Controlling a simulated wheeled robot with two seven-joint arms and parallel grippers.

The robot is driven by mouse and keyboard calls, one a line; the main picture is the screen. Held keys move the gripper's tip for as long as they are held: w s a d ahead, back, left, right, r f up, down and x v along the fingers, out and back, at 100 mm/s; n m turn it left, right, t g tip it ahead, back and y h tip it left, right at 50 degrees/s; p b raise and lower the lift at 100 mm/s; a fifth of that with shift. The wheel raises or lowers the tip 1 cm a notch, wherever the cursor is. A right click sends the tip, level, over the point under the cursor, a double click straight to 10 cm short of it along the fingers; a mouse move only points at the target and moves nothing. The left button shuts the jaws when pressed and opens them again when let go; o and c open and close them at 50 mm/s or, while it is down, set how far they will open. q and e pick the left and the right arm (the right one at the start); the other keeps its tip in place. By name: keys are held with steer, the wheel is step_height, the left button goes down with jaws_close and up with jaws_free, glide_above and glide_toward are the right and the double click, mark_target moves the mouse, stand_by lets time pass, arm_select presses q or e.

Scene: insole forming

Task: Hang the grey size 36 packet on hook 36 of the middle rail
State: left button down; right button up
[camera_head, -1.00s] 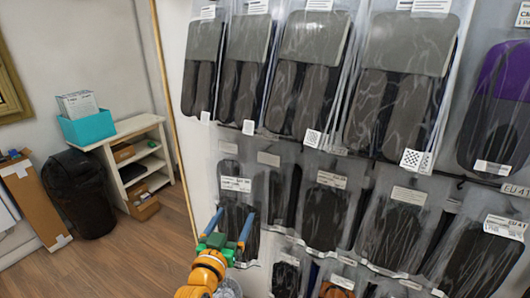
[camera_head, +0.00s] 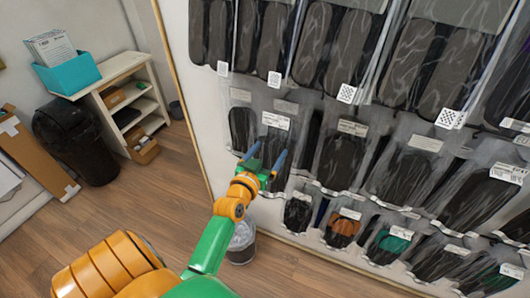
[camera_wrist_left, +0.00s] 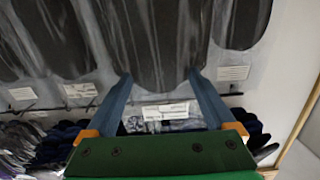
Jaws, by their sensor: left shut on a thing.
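A clear packet with dark grey insoles and a white label, which I take for the size 36 packet (camera_head: 275,122), is in front of the left end of the middle row in the head view. Its size print is too small to read. My left gripper (camera_head: 264,160) is shut on this packet at its lower part, one blue finger on each side. In the left wrist view the fingers (camera_wrist_left: 160,84) stand either side of dark insole shapes, with a white label between them. The middle rail and hook 36 are hidden behind packets. My right gripper is out of view.
Upper-row packets (camera_head: 340,55) hang just above. Other middle-row packets (camera_head: 345,155) hang to the right, one (camera_head: 241,125) to the left. Lower-row packets (camera_head: 343,228) hang below.

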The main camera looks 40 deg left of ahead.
mark_target(268, 149)
arm_select(q)
steer(key=w+a, duration=0.1)
steer(key=w+b, duration=0.1)
steer(key=shift+w+a+f+b, duration=0.3)
steer(key=shift+w+a+f, duration=0.05)
steer(key=shift+f, duration=0.05)
steer(key=shift+w+b, duration=0.7)
steer(key=shift+w, duration=0.35)
steer(key=shift+w+a+b, duration=0.25)
steer(key=shift+w+b, duration=0.2)
steer(key=shift+w, duration=0.25)
steer(key=shift+w+a+f+b, duration=0.1)
steer(key=shift+w+f+b, duration=0.35)
steer(key=shift+w, duration=0.1)
